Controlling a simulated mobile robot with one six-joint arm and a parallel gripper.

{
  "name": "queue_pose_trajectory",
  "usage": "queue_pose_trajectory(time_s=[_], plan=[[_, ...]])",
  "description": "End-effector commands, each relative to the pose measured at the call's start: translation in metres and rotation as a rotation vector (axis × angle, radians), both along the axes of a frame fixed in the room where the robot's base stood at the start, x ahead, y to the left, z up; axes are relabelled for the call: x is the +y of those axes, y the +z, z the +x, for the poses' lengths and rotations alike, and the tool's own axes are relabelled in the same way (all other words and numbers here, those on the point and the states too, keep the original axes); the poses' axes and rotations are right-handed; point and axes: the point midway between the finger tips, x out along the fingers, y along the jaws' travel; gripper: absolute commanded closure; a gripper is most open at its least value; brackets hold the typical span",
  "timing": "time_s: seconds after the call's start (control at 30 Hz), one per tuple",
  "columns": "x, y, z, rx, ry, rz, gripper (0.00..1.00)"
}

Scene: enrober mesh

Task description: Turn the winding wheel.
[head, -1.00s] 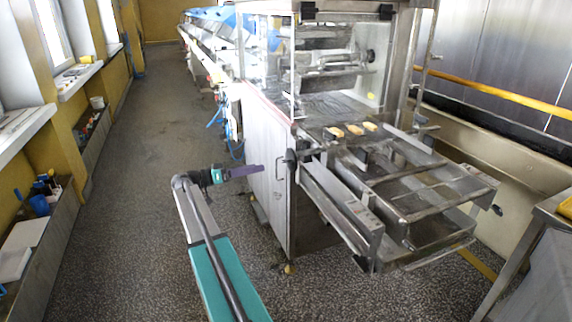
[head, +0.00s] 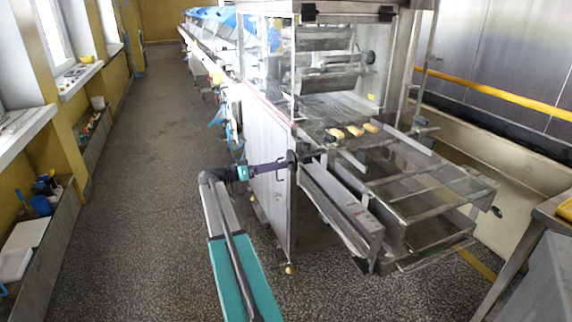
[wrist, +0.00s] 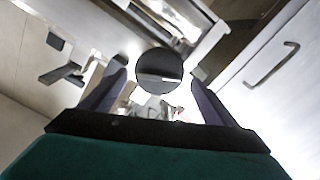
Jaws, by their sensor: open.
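The winding wheel, a small dark round disc (head: 291,158), sits on the side of the steel machine near its front corner. In the wrist view the wheel (wrist: 160,64) appears as a dark disc with a pale bar across it, centred ahead of my jaws. My gripper (head: 284,166) has its purple fingers pointing at the wheel from the left. In the wrist view my gripper (wrist: 159,82) is open, with one finger to each side of the disc. I cannot tell whether the fingers touch it.
The steel machine (head: 268,185) has a side door with a handle (wrist: 272,65) close to my gripper. Its mesh outfeed frame (head: 420,185) juts out to the right, with several small pieces (head: 353,130) on the belt. The floor (head: 140,180) to the left is clear.

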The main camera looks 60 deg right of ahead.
Motion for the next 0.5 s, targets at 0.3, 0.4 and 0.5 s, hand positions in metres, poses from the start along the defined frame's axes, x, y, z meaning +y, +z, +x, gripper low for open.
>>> queue_pose_trajectory(time_s=[0.3,0.4,0.5], plan=[[-0.032,0.001,-0.024,0.0,-0.002,0.0,0.19],[-0.037,0.0,-0.027,0.0,-0.001,0.0,0.19],[-0.039,0.0,-0.029,0.0,0.0,0.0,0.19]])
